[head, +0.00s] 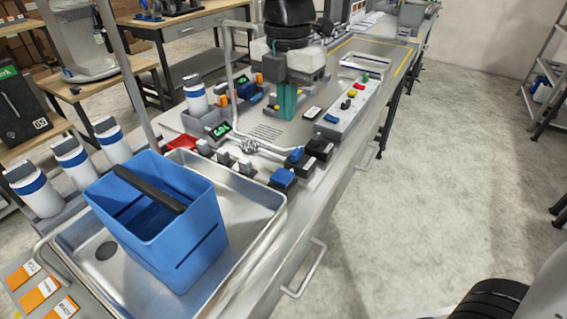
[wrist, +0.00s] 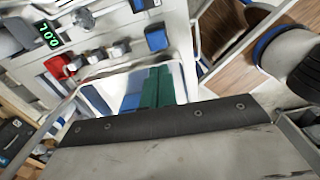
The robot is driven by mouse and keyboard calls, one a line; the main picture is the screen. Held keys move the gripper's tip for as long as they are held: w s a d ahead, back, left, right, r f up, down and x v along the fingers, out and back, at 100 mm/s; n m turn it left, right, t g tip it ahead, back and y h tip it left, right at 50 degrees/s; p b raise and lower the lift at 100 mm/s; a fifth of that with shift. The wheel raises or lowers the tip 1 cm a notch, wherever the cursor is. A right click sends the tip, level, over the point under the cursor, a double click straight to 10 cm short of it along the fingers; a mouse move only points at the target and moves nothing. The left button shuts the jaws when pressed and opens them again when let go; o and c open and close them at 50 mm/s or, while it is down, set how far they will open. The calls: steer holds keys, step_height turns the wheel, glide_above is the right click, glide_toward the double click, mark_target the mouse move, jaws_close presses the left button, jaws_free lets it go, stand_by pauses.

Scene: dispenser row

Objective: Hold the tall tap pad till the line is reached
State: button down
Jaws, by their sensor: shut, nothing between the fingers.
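A blue bucket (head: 200,245) with a dark handle (head: 148,188) stands in the steel sink (head: 265,215). A dark line runs low on its right side. I cannot tell whether it holds water. Several blue pads on dark blocks sit right of the sink, one (head: 283,177) nearest; one also shows in the wrist view (wrist: 156,38). I cannot tell which serves the tall tap. My gripper (head: 287,116) is shut and empty, pointing down beyond these pads. Its green fingers (wrist: 157,86) show in the wrist view.
A green display (head: 221,129) reads 0.0L; it also shows in the wrist view (wrist: 48,36). White bottles (head: 73,160) line the left. A button panel (head: 350,105) lies right.

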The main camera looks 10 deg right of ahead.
mark_target(285, 176)
steer(key=shift+w+a+n, duration=0.1)
steer(key=shift+a+n, duration=0.2)
step_height(285, 176, down, 14)
steer(key=shift+f, duration=0.1)
stand_by(0.5)
steer(key=shift+s+d+f, duration=0.1)
steer(key=shift+f, duration=0.5)
steer(key=shift+s+d+f, duration=0.1)
steer(key=shift+f, duration=0.45)
stand_by(1.4)
stand_by(0.9)
step_height(285, 176, up, 15)
steer(key=shift+w+a+f, duration=0.2)
steer(key=shift+w, duration=0.05)
